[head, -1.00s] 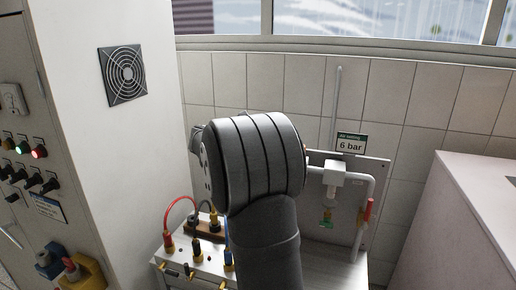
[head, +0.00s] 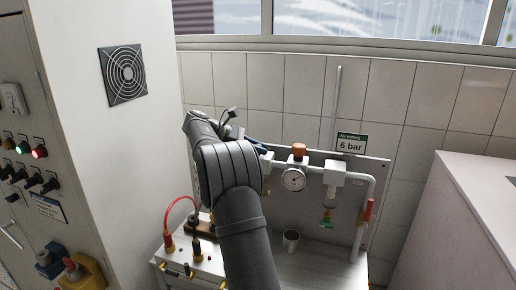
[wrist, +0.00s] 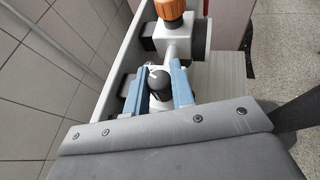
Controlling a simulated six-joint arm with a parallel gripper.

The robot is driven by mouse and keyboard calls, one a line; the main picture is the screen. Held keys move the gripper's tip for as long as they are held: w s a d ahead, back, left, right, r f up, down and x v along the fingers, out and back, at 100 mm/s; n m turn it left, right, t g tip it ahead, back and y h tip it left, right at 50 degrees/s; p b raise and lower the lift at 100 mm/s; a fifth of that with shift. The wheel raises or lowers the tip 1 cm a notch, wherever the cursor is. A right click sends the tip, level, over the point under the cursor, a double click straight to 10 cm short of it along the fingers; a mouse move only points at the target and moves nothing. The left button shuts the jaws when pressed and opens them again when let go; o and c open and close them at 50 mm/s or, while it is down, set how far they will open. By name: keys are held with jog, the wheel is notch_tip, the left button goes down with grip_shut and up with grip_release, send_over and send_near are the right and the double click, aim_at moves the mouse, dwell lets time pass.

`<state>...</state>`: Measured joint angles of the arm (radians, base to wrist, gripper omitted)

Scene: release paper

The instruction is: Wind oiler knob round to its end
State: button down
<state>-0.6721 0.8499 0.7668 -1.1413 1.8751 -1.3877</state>
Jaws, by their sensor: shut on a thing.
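In the wrist view, the oiler knob (wrist: 160,86) is a dark round cap with a white mark on top. It sits on a pale body beside the white block with the orange knob (wrist: 170,9). My gripper (wrist: 160,80) is shut on the oiler knob, one blue finger on each side. In the head view my gripper (head: 256,147) shows only as a bit of blue left of the orange knob (head: 299,151). My arm hides the oiler knob there.
A round gauge (head: 293,179) sits below the orange knob. Right of it are a white block (head: 335,179), pipes and a red handle (head: 368,210). A metal cup (head: 291,240) stands on the bench below. A red cable (head: 180,206) loops at the left.

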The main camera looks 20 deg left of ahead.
dwell(0.5)
jog(key=c, duration=1.2)
grip_release()
jog(key=shift+c, duration=0.2)
jog(key=shift+r, duration=0.1)
jog(key=shift+r, duration=0.25)
jog(key=r, duration=0.4)
jog(key=shift+d, duration=0.35)
jog(key=s+d+r, duration=0.1)
jog(key=d+r, duration=0.5)
jog(key=d, duration=0.5)
jog(key=shift+s+r, duration=0.2)
jog(key=shift+s, duration=0.2)
